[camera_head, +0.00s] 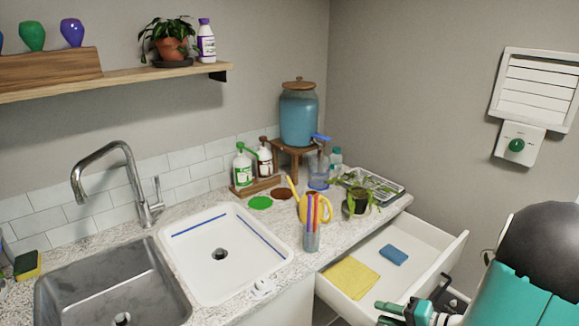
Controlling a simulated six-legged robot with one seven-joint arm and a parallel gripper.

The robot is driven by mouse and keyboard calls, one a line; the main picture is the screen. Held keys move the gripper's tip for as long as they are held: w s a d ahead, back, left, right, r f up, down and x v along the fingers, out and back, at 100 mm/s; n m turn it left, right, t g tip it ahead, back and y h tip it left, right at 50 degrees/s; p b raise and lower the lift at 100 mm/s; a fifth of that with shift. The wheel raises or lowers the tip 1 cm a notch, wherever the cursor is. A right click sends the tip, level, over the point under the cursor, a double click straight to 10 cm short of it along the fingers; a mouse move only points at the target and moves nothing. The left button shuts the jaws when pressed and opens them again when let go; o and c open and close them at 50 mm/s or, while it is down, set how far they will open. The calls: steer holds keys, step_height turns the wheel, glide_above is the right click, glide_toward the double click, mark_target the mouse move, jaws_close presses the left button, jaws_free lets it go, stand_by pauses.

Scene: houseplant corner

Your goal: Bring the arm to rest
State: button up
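My gripper (392,314) shows at the bottom edge of the head view, right of centre. It is in front of the open drawer (437,256), over its near right part in the picture. Small teal and dark parts at its end are visible, but they are too small and cut off to tell whether it is open or shut. I see nothing clearly held in it. My teal and black arm fills the lower right corner and hides part of the floor and drawer side.
The drawer stands pulled out, with a yellow cloth (350,278) and a blue sponge (394,255) inside. On the counter above are a cup of coloured sticks (311,240), a yellow watering can (322,209) and a potted plant (357,200). A white sink (188,281) lies left.

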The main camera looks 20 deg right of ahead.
steer(key=a+r+n+g, duration=0.4)
steer(key=a+g, duration=0.1)
steer(key=a, duration=0.4)
steer(key=a+r+n+g, duration=0.4)
steer(key=a, duration=0.6)
steer(key=s+a+r+n+t+h, duration=0.2)
steer(key=a+r+h, duration=0.4)
steer(key=r, duration=0.4)
steer(key=shift+s+a+r+n, duration=0.2)
steer(key=shift+s+a+n, duration=0.3)
steer(key=shift+n, duration=0.5)
